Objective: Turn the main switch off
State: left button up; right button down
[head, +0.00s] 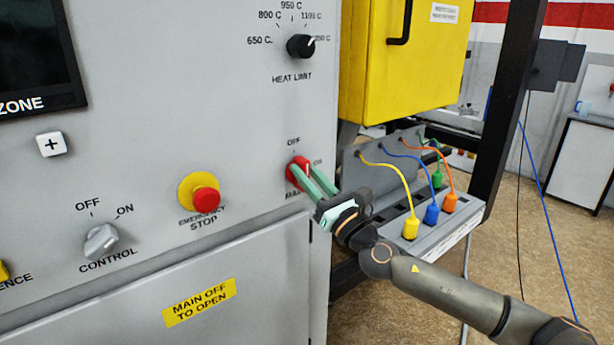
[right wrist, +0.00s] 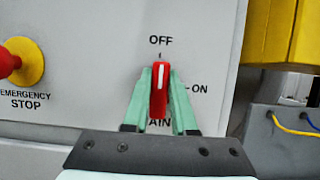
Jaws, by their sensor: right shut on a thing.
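The red main switch (head: 300,170) is on the grey panel, to the right of the emergency stop. In the right wrist view the switch (right wrist: 159,90) stands upright, its white line pointing up to the OFF mark. The ON mark is to its right. My right gripper (head: 306,172) has its two green fingers on either side of the switch handle and is shut on it; the fingers also show in the right wrist view (right wrist: 160,92). They cover part of the label below. My left gripper is not in view.
The red emergency stop button (head: 205,200) sticks out left of the switch. The control knob (head: 101,241) and heat limit knob (head: 300,46) are on the same panel. Yellow, blue and orange cables run into a grey box (head: 430,225) at the right, under a yellow cabinet (head: 400,70).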

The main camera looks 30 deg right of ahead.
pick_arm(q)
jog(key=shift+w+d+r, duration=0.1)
pick_arm(e)
jog(key=shift+f, duration=0.1)
jog(key=c, duration=0.7)
grip_release()
jog(key=shift+s, duration=0.1)
jog(key=shift+s+f, duration=0.15)
jog(key=shift+s, duration=0.05)
pick_arm(q)
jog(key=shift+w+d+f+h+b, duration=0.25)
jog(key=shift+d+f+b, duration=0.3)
jog(key=shift+b, duration=0.45)
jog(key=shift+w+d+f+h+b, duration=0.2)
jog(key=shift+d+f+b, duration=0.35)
jog(key=shift+b, duration=0.45)
pick_arm(e)
jog(key=shift+v, duration=5.9)
jog(key=shift+s, duration=0.1)
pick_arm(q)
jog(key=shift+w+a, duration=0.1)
